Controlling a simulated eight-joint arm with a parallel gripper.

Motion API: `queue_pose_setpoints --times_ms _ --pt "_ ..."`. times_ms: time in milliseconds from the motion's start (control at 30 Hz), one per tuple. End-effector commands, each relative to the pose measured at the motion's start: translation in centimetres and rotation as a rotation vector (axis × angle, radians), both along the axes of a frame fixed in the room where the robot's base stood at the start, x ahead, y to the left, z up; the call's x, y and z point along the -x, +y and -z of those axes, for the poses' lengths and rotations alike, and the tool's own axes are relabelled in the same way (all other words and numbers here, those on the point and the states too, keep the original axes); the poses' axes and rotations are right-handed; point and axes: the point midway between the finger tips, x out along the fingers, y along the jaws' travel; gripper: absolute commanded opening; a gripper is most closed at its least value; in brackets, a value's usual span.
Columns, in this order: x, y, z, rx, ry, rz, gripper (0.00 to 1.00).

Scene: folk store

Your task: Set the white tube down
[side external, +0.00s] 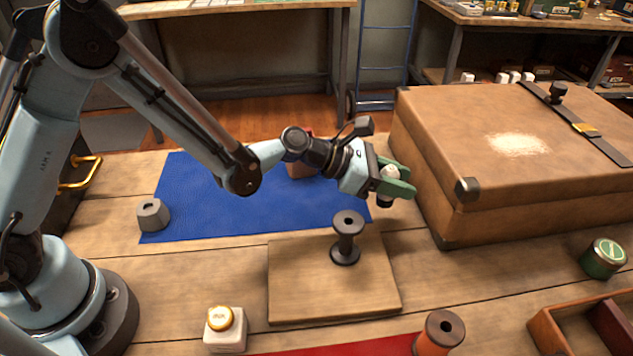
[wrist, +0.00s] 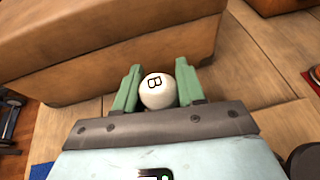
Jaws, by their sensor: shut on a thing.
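The white tube (side external: 391,171) is between the green fingers of my gripper (side external: 400,180), which is shut on it. In the wrist view the tube (wrist: 158,92) shows as a round white end marked with a black letter B, between the two fingertips of my gripper (wrist: 158,80). Most of its length is hidden by the fingers. My gripper is raised above the table, just left of the brown case and above the right end of the blue mat. I cannot tell the exact height.
A dark spool (side external: 347,240) stands on a wooden board (side external: 295,290) below my gripper. The brown case (side external: 440,185) rises close on the right. A blue mat (side external: 215,195), grey block (side external: 153,215), ink bottle (side external: 226,335), orange spool (side external: 438,333) and green tin (side external: 603,260) lie around.

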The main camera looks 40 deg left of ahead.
Motion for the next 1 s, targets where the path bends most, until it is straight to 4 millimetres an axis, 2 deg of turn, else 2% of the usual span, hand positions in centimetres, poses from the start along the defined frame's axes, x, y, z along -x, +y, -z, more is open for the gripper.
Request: queue_pose_setpoints --times_ms 300,767,800,933,1000 --pt "0.0 0.0 3.2 0.0 0.0 0.0 0.22" --pt "0.0 0.0 3.7 0.0 0.0 0.0 0.22" --pt "0.0 0.0 3.7 0.0 0.0 0.0 0.42" --pt "0.0 0.0 3.7 -0.001 0.0 0.0 0.62" --pt "0.0 0.0 3.7 -0.001 0.0 0.0 0.65"
